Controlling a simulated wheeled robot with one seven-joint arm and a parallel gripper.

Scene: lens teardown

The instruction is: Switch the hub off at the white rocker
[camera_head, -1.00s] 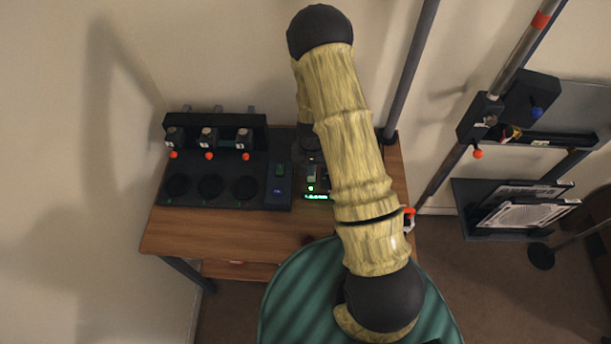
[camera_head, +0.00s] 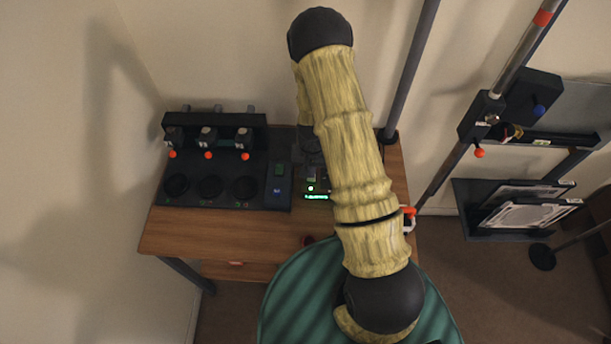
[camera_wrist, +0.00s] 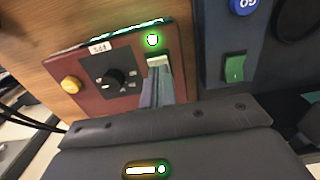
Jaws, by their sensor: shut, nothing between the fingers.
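The hub is a dark red panel (camera_wrist: 90,75) in the wrist view, with a lit green lamp (camera_wrist: 152,40) and a glowing green strip (camera_wrist: 130,30) along its edge. The white rocker (camera_wrist: 158,61) shows as a pale patch just below the lamp. My gripper (camera_wrist: 158,72) is shut and empty, its narrow grey fingers reaching to the rocker and covering part of it. I cannot tell whether they touch it. In the head view my arm hides most of the hub; its green lamp (camera_head: 311,188) shows.
A dark station (camera_head: 222,196) with round wells stands left on the wooden table (camera_head: 200,230).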

